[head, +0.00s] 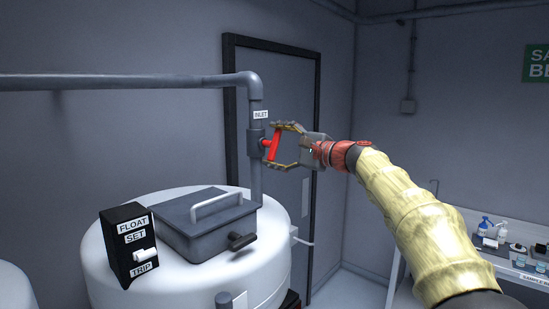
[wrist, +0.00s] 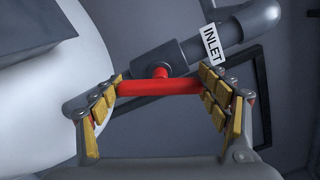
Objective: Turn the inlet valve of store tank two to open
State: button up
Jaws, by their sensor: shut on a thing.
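The inlet valve sits on a grey vertical pipe below an INLET label (head: 261,115). Its red handle (head: 274,144) is a short bar, a little tilted from the pipe's line. My gripper (head: 276,146) is shut on the red handle from the right, one finger at each end. In the wrist view, the handle (wrist: 160,88) spans between the yellow-padded fingers (wrist: 162,83), with the grey valve body (wrist: 160,60) behind it. The white tank (head: 120,225) stands below the pipe. No tank number is readable.
On the tank top are a grey hatch box (head: 205,228) with a light handle and a black FLOAT SET/TRIP box (head: 128,243). A dark-framed door (head: 300,210) is behind the pipe. A bench (head: 465,235) with bottles stands at right.

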jog(key=shift+f+n+b, duration=0.2)
jog(key=shift+n+b, duration=1.5)
jog(key=shift+n, duration=0.5)
jog(key=o, duration=1.2)
jog(key=shift+r, duration=0.1)
jog(key=shift+c, duration=0.2)
jog(key=shift+d, duration=0.1)
jog(key=v, duration=1.1)
jog(key=shift+s+d, duration=0.25)
jog(key=shift+s, duration=0.1)
